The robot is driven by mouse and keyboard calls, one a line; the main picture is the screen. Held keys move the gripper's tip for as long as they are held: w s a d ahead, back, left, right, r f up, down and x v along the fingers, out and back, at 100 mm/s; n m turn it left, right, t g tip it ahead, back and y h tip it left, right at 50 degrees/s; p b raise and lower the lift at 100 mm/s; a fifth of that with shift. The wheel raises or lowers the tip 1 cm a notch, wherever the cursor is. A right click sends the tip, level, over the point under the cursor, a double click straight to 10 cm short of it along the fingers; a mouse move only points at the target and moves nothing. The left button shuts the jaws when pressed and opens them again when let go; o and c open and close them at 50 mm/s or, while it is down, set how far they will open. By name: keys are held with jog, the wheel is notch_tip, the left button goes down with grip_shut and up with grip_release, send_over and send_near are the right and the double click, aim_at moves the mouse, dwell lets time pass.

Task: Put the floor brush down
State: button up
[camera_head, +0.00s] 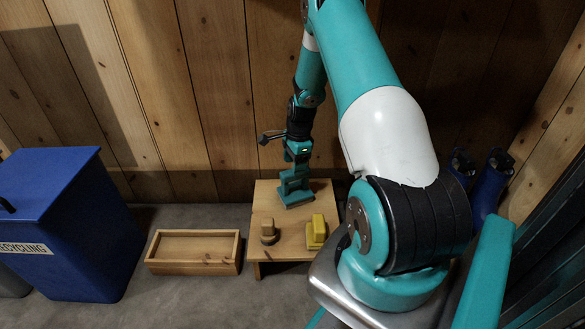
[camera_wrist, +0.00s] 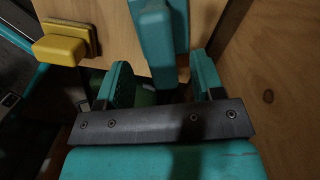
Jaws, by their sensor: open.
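The teal floor brush (camera_head: 297,197) stands on the small wooden table, near its back edge, below my gripper (camera_head: 296,172). In the wrist view the brush (camera_wrist: 156,40) shows as a teal upright part with a block beside it, between and beyond the fingertips. My gripper (camera_wrist: 160,72) is open, with one finger on each side of the brush's handle. A gap shows on the left side; contact on the right is too dark to tell. The lower part of the brush is partly hidden in the wrist view.
The table (camera_head: 265,205) also bears a brown brush (camera_head: 268,232) at front left and a yellow brush (camera_head: 316,232) at front right. A low wooden tray (camera_head: 195,268) lies left of the table, beside a blue recycling bin (camera_head: 75,225). The plank wall (camera_head: 215,90) is close behind.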

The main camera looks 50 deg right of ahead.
jog(key=r, duration=0.1)
jog(key=r+p, duration=0.1)
jog(key=r, duration=0.1)
jog(key=r+p, duration=0.1)
jog(key=r, duration=0.1)
jog(key=shift+s+d+r, duration=0.15)
jog(key=shift+d+r, duration=0.05)
jog(key=shift+d, duration=0.05)
jog(key=shift+a+r, duration=0.2)
jog(key=a+r+n+y, duration=0.1)
jog(key=a+r+n, duration=0.75)
jog(key=a, duration=0.45)
jog(key=a+r+n+y, duration=0.1)
jog(key=a+r+n, duration=0.6)
jog(key=a+r, duration=0.45)
jog(key=s+a+r+n, duration=0.3)
jog(key=s+a+n, duration=0.4)
jog(key=s, duration=0.3)
jog(key=s+a+r+n+y, duration=0.1)
jog(key=s+a+r+n, duration=0.3)
jog(key=s+a+n, duration=0.4)
jog(key=shift+s+a+g, duration=0.3)
jog(key=shift+s+a, duration=0.8)
jog(key=shift+s, duration=0.05)
